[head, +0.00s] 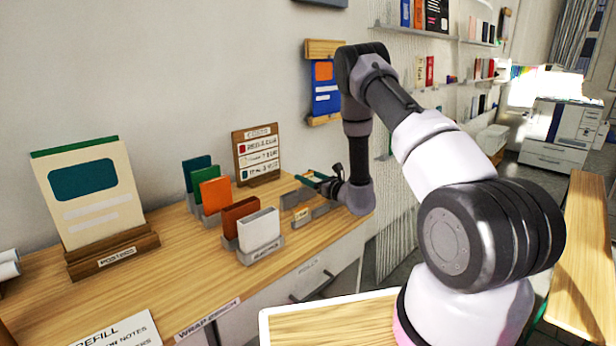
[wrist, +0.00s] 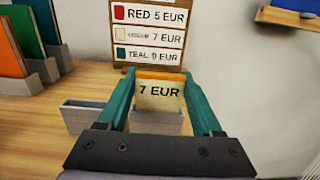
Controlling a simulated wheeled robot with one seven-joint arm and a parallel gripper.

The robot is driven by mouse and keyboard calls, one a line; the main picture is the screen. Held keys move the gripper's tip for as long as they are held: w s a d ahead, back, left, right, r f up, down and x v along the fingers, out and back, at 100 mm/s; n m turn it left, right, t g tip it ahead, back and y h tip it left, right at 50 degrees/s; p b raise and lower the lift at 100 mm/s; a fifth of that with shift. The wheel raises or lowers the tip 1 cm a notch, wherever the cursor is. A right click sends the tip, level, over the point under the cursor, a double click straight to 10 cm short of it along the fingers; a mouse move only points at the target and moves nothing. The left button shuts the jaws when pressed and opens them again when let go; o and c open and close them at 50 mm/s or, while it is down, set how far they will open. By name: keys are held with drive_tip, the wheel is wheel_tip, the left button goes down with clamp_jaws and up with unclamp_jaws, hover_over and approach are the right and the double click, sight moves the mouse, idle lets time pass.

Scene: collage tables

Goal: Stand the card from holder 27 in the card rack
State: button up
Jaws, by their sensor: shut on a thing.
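My gripper (head: 313,180) is over the right end of the wooden counter, beside the wall. In the wrist view, its teal fingers (wrist: 157,84) are shut on a cream card (wrist: 158,94) with an orange top edge that reads "7 EUR". The card is upright. A grey holder (wrist: 172,124) shows around its lower part; I cannot tell whether the card is seated in it or in front of it. In the head view, a low grey holder (head: 318,216) with a small orange label stands below the gripper. I cannot read a 27 or clearly identify the card rack.
Another grey holder (wrist: 82,116) stands empty to the left. Further left are holders with teal, green, orange (head: 217,195), brown and white (head: 259,231) cards. A wooden price board (head: 257,156) stands behind. A large poster stand (head: 90,205) is at the far left.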

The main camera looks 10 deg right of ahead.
drive_tip(key=shift+f, duration=0.1)
drive_tip(key=shift+f, duration=0.5)
idle(0.3)
drive_tip(key=o, duration=1.3)
drive_tip(key=shift+o, duration=0.2)
drive_tip(key=shift+r, duration=2.75)
drive_tip(key=r+v, duration=0.1)
drive_tip(key=v, duration=0.6)
drive_tip(key=shift+r, duration=0.1)
